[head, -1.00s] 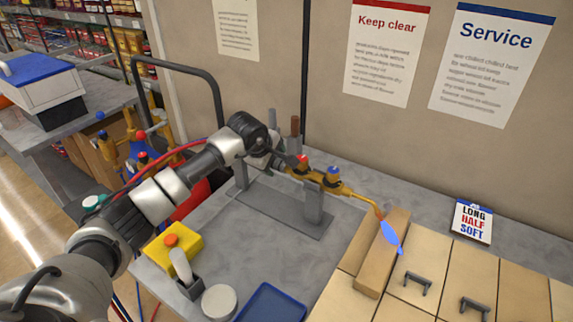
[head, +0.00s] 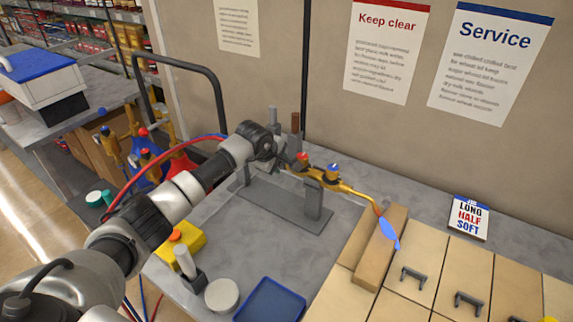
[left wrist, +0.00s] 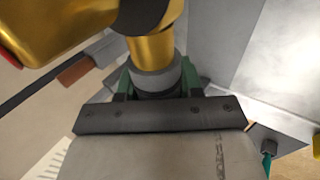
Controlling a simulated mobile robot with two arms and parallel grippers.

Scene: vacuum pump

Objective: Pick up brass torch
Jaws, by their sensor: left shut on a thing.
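The brass torch (head: 352,190) has a red knob and a blue knob on its body and a curved neck. A blue flame (head: 389,233) shows at its tip. The torch lies at the top of an upright of the grey stand (head: 313,204); whether it rests on it is not clear. My left gripper (head: 281,160) is at the torch's rear end, shut on it; its fingers are mostly hidden in the head view. In the left wrist view, the brass body (left wrist: 150,50) fills the top, with the green-edged jaws (left wrist: 155,85) around its grey collar. My right gripper is not in view.
A blue tray (head: 270,302), a round white tin (head: 222,294) and a yellow block (head: 190,240) stand in front.

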